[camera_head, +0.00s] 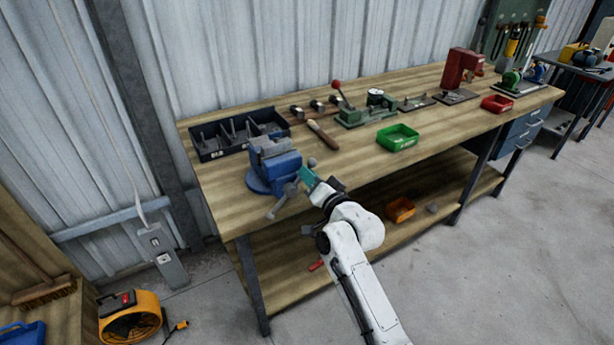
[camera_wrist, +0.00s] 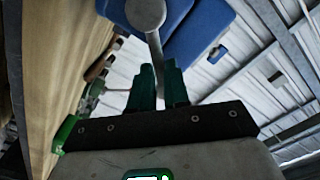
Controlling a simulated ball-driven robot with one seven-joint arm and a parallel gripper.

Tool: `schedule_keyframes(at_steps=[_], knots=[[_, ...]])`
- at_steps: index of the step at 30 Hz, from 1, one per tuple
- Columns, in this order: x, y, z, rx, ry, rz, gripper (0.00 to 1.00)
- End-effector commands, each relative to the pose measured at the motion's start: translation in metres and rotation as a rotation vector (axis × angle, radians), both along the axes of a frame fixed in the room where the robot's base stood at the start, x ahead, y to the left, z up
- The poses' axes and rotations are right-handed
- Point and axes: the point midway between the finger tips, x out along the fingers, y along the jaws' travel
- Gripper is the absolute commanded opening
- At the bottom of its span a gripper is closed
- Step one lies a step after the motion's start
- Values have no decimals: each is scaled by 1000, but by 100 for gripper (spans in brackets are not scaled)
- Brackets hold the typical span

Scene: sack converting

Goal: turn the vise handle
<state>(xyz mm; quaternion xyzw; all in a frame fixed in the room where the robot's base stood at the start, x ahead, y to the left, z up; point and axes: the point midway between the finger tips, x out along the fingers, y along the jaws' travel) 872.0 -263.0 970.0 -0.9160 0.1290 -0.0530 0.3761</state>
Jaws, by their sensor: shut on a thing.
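The blue vise (camera_head: 272,166) stands on the left end of the wooden workbench. Its grey handle (camera_head: 285,200) runs slantwise across the vise's front, with a round knob at its upper end and a thicker lower end. My gripper (camera_head: 308,177) reaches the handle from the right, near its upper part. In the wrist view the green fingers of my gripper (camera_wrist: 159,88) are shut on the handle's thin bar (camera_wrist: 155,50). The vise's blue body (camera_wrist: 195,35) shows behind it, and a round grey end (camera_wrist: 146,13) shows above the fingers.
A black divided tray (camera_head: 240,135) sits behind the vise. A brush (camera_head: 322,133), a green bin (camera_head: 397,137), a red-knobbed press (camera_head: 350,112) and a red bin (camera_head: 497,104) stand farther right. The bench's front edge is below my gripper. An orange fan (camera_head: 130,318) is on the floor at left.

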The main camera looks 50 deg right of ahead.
Motion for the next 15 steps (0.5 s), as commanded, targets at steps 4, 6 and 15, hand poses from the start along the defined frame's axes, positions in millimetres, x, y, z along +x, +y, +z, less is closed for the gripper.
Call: schedule_keyframes(at_steps=[4, 6, 15], knots=[[-2, -6, -7, 131, -36, -1, 0], [-3, -9, -11, 196, -55, -1, 0], [-5, -16, -27, 471, -133, -2, 0]])
